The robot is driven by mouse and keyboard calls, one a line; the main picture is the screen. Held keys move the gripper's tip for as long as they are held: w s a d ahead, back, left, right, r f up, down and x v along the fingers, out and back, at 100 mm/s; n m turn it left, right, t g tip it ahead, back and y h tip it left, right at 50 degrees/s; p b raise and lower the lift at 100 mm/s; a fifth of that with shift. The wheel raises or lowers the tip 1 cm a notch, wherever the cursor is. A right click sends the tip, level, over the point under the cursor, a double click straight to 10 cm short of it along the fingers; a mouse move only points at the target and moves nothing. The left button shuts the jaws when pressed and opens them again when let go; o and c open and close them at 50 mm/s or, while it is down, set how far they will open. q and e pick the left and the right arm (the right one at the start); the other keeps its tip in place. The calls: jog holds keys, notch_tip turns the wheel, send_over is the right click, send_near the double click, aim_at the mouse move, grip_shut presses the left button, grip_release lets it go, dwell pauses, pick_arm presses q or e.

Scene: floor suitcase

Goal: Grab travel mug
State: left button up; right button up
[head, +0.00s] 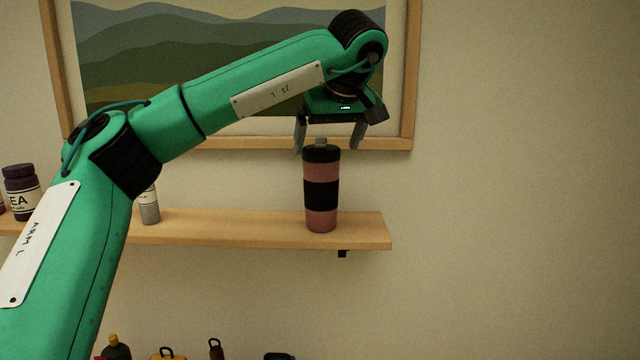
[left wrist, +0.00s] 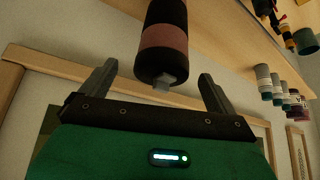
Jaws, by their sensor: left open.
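The travel mug (head: 321,190) is dusky pink with a black lid and a black middle band. It stands upright near the right end of the wooden shelf (head: 270,229). My left gripper (head: 328,150) points down from above, its two fingers open and apart. In the head view the mug's lid lies between or just below the fingertips; no contact shows. In the left wrist view the mug (left wrist: 163,45) shows lid first, between the open fingers of the left gripper (left wrist: 158,75). My right gripper is not in view.
A dark jar (head: 21,192) with a label and a small grey-and-white bottle (head: 149,206) stand farther left on the shelf. A framed landscape picture (head: 411,80) hangs behind my arm. Several items, including a yellow-capped bottle (head: 116,349), show below. The wall right of the shelf is bare.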

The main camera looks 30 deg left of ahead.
aim_at(321, 161)
pick_arm(q)
jog(key=shift+w+a+f, duration=0.1)
jog(key=shift+a+f, duration=0.1)
jog(key=shift+f, duration=0.15)
jog(key=shift+f+p, duration=0.1)
jog(key=shift+p, duration=0.25)
jog(key=p+x, duration=0.2)
jog(key=x, duration=0.2)
jog(key=shift+a, duration=0.3)
jog(key=shift+w+a+f, duration=0.1)
jog(key=shift+f, duration=0.2)
jog(key=shift+d, duration=0.25)
jog(key=shift+c, duration=0.6)
jog(key=c, duration=0.4)
jog(key=shift+a, duration=0.1)
jog(key=c, duration=1)
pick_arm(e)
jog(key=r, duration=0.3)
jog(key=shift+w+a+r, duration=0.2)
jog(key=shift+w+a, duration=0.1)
